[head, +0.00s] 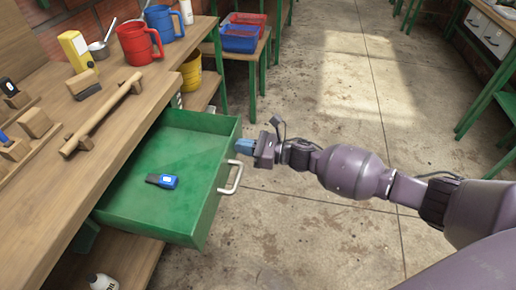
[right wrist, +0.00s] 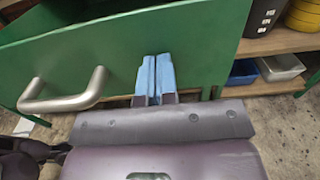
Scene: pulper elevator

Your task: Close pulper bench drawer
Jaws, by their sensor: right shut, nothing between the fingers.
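The green bench drawer (head: 205,188) is pulled far out of the wooden bench (head: 120,108) in the head view. A small blue-handled tool (head: 166,181) lies inside on its floor. A silver bar handle (head: 232,178) sits on the drawer front; the right wrist view shows this handle (right wrist: 65,95) left of my fingers. My right gripper (head: 242,146) is shut and empty, with its blue fingertips (right wrist: 153,75) at the drawer front, to the right of the handle in the wrist view. I cannot tell whether they touch the front. My left gripper is not in view.
A wooden bar handle (head: 103,114), red mug (head: 139,42) and blue mug (head: 164,23) sit on the bench top. A white bottle (head: 103,282) stands below the drawer. The concrete floor (head: 300,235) right of the drawer is clear. A green-legged table (head: 490,75) stands far right.

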